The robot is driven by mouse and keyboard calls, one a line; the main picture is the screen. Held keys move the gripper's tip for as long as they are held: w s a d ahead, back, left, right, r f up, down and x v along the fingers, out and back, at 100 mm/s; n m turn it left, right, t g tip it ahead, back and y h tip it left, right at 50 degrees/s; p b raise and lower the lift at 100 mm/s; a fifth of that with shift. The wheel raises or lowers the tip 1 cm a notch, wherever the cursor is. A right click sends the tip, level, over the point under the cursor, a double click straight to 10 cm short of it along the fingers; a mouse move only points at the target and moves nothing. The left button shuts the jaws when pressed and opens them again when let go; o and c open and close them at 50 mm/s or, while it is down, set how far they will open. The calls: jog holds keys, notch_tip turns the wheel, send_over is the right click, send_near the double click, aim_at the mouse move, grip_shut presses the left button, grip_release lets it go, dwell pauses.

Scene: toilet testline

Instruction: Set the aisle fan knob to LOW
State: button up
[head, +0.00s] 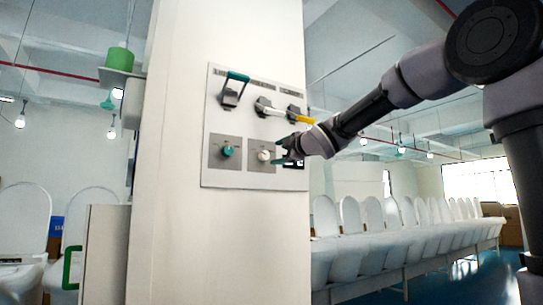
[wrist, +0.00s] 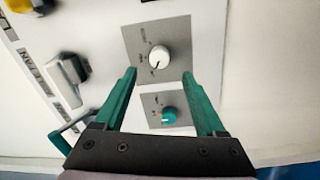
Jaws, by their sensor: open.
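Two rotary knobs sit on grey plates low on the white wall panel (head: 214,120). One is a white knob (head: 263,156), the other a teal knob (head: 227,151). Their labels are too small to read, so I cannot tell which is the aisle fan knob. In the wrist view the white knob (wrist: 159,56) lies just beyond and between my fingertips, with a dark pointer mark at its lower left. The teal knob (wrist: 168,116) shows between the fingers, further back. My gripper (head: 276,152) has green fingers, open and empty, in front of the white knob; contact is not visible.
Above the knobs are a teal-handled lever (head: 237,77), a white lever (head: 270,108) and a yellow-tipped lever (head: 303,120). A dark display (head: 296,163), partly hidden by my gripper, is right of the white knob. Toilets (head: 375,235) line a bench behind.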

jog(key=shift+v, duration=1.8)
jog(key=s+d+f+m+g+h, duration=0.1)
jog(key=s+d+f+m+h, duration=0.35)
jog(key=d+f+m, duration=0.45)
jog(key=s+d+f+m+g+h, duration=0.2)
jog(key=s+d+f+m+h, duration=0.35)
jog(key=d, duration=0.65)
jog(key=s+d+f+m+g+y, duration=0.2)
jog(key=s+f+m+g, duration=0.3)
jog(key=s+f+m, duration=0.6)
jog(key=s+f, duration=0.3)
jog(key=s, duration=0.3)
jog(key=shift+s+d, duration=0.3)
jog(key=shift+d, duration=0.05)
jog(key=shift+f+m, duration=0.15)
jog(key=shift+m, duration=0.1)
